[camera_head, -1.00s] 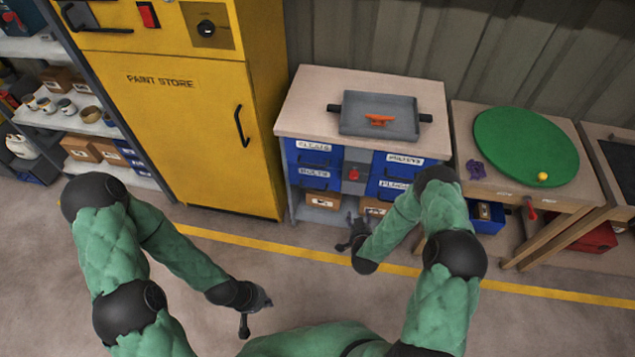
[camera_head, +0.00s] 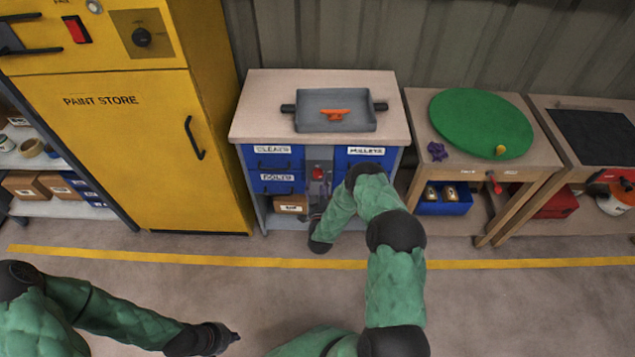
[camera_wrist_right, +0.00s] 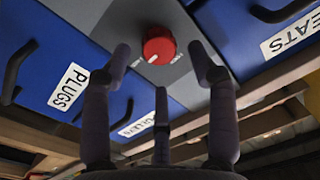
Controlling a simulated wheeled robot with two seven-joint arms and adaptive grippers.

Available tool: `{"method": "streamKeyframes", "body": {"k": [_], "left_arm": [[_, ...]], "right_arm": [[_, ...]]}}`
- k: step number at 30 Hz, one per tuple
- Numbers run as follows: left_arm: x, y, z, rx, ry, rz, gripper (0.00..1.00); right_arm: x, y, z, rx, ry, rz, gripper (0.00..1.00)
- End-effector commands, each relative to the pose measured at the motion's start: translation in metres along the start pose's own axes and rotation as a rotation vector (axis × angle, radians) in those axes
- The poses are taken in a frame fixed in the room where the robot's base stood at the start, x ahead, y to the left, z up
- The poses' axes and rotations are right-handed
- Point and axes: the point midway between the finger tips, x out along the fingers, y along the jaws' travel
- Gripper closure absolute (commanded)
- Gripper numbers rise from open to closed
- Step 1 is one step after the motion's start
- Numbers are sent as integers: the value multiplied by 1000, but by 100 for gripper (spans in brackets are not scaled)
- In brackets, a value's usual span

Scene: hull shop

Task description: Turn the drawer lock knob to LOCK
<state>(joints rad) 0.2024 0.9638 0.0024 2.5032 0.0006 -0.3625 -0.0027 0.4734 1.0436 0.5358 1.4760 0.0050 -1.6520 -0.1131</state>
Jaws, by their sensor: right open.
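The red drawer lock knob (camera_head: 317,173) sits on the grey centre panel (camera_head: 320,158) between the blue drawers of the cabinet. In the right wrist view the round red knob (camera_wrist_right: 158,46) shows close up with a pale mark at its lower left; the lettering beside it is too small to read. My right gripper (camera_wrist_right: 165,62) is open, its fingers spread on either side of the knob and below it, apparently not touching it. In the head view the right gripper (camera_head: 318,197) is small, just below the knob. My left gripper (camera_head: 232,338) is low over the floor, its jaws too small to read.
A grey tray (camera_head: 335,97) with an orange handle lies on the cabinet top. Blue drawers with black handles (camera_head: 272,162) flank the knob. A yellow paint store cabinet (camera_head: 120,150) stands left. A table with a green disc (camera_head: 481,122) stands right. Floor in front is clear.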

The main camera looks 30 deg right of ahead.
Motion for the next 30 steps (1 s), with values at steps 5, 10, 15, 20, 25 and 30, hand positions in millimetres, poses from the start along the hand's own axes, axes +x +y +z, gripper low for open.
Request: {"method": "streamKeyframes", "body": {"k": [5, 10, 15, 20, 25, 30], "left_arm": [[8, -3, 0, 0, 0, 0, 100], [10, -4, 0, 0, 0, 0, 100], [10, -4, 0, 0, 0, 0, 100], [10, -4, 0, 0, 0, 0, 100], [10, -4, 0, 0, 0, 0, 100], [10, -4, 0, 0, 0, 0, 100]], "right_arm": [[20, 0, 1, 0, 1, 0, 41], [28, 0, 0, 0, 0, 0, 41], [29, 0, 0, 0, -1, 0, 41], [29, 0, 0, 0, -1, 0, 61], [29, 0, -1, 0, 0, 0, 97], [29, 0, -2, -3, 2, 0, 97]]}}
